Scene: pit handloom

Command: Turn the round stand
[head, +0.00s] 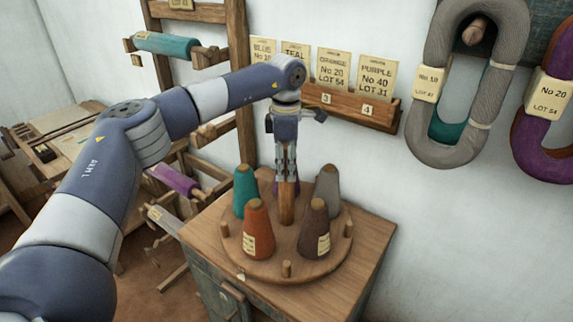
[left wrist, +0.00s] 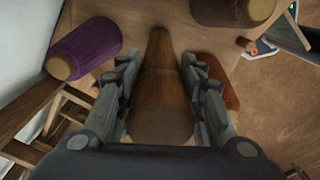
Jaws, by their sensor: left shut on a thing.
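The round stand (head: 312,269) is a wooden disc on top of a cabinet. It carries a teal cone (head: 245,190), an orange cone (head: 258,230), a brown cone (head: 314,228) and a grey cone (head: 327,190), with a purple cone mostly hidden behind my gripper. That purple cone (left wrist: 85,48) shows better in the left wrist view. A wooden post (head: 287,205) rises from the stand's middle. My left gripper (head: 287,172) points down and is shut on the post's upper part. The post (left wrist: 160,90) lies between the fingers in the left wrist view. My right gripper is not in view.
The cabinet (head: 367,245) stands against the white wall, its top bare around the disc. Short pegs (head: 286,268) stand near the disc's rim. A card rack (head: 358,110) and yarn hanks (head: 470,85) hang behind. A wooden frame with spools (head: 165,45) stands at the left.

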